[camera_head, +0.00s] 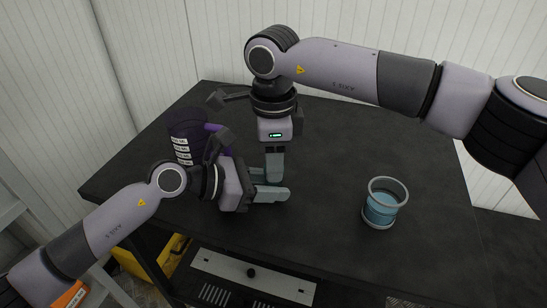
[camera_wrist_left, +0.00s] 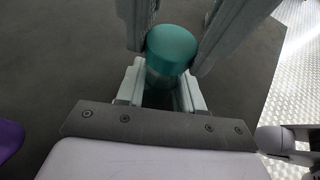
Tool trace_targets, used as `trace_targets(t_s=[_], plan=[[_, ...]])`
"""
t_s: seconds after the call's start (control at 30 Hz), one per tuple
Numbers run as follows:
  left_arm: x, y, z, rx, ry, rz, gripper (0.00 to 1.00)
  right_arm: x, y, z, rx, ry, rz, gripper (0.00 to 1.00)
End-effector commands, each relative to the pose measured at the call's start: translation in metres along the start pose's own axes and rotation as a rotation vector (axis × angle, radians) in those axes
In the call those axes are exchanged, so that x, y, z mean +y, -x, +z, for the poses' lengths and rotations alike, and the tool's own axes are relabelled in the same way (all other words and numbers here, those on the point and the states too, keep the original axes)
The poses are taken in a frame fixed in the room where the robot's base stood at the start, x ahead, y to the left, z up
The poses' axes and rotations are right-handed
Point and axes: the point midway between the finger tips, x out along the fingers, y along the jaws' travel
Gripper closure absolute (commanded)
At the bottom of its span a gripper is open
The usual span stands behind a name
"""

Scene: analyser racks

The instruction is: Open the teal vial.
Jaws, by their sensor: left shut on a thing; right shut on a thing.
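The teal vial (camera_wrist_left: 171,50) stands between both grippers in the left wrist view, its round top facing the camera. In the head view the fingers hide it. My left gripper (camera_head: 277,187) comes in level from the left and is shut on the lower part of the vial. My right gripper (camera_head: 274,168) points down from above, its fingers on either side of the vial's top, and is shut on that top part.
A clear cup with blue contents (camera_head: 383,204) stands on the dark table (camera_head: 330,150) to the right. A dark purple labelled container (camera_head: 182,128) stands behind my left arm. Open table lies between the grippers and cup.

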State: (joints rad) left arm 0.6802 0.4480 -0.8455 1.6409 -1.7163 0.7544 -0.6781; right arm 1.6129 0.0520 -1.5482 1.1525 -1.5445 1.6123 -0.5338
Motion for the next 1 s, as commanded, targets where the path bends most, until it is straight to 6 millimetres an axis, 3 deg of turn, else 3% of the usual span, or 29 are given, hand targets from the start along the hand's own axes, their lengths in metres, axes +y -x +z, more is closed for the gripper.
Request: trace_targets(t_s=[0.8,1.0], plan=[[0.0001,0.0000,-0.0002,0.000,0.000,0.000,1.00,0.0004,0.0009,-0.0001,-0.002,1.307,-0.002,0.99],[0.0002,0.0000,-0.0002,0.000,0.000,0.000,1.00,0.0003,0.0011,-0.0003,-0.002,1.550,-0.002,0.99]])
